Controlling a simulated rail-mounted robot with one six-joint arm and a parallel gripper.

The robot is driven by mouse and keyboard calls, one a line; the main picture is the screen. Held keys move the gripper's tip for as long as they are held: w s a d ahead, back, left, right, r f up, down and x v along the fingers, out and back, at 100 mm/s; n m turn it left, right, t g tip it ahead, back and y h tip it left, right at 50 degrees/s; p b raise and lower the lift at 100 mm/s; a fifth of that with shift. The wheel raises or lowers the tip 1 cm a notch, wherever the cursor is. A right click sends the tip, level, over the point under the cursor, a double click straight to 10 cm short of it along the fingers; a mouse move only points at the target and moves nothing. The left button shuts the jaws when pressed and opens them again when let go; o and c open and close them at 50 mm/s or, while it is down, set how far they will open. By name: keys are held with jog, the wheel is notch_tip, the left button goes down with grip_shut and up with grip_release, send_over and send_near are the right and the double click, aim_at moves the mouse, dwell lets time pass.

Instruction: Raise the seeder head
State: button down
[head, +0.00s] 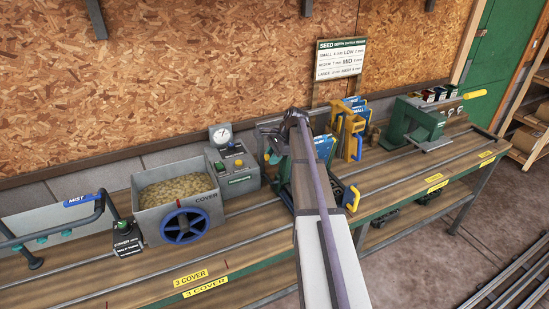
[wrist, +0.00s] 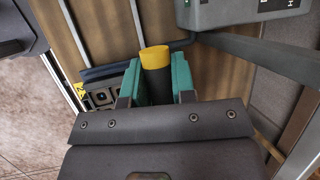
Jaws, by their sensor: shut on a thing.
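My gripper (wrist: 157,82) has its two teal fingers closed on both sides of a dark handle with a yellow end (wrist: 154,58) in the wrist view. In the head view my gripper (head: 272,152) is at the middle of the bench, partly hidden by my own arm. A dark green machine frame (head: 287,196) stands there behind my arm, with a yellow bracket (head: 352,198) at its right. I take this for the seeder; its head and height are mostly hidden, so I cannot tell how high the head is.
Left stand a grey cover bin (head: 175,187) with a blue handwheel (head: 184,226) and a control box (head: 236,170) with a gauge. Right are a yellow rack (head: 350,130) with blue plates and a green press (head: 405,125) with a yellow-ended lever. Rails (head: 410,160) run along the bench.

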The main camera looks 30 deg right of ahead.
jog(key=shift+w+d+g, duration=0.1)
jog(key=shift+w+g, duration=0.4)
jog(key=shift+w, duration=0.2)
jog(key=c, duration=1)
grip_release()
jog(key=shift+o, duration=0.2)
jog(key=p+v, duration=1)
jog(key=shift+w+r, duration=0.1)
jog(key=shift+r, duration=0.3)
jog(key=shift+d+r, duration=0.15)
jog(key=shift+r, duration=0.05)
jog(key=shift+f, duration=0.2)
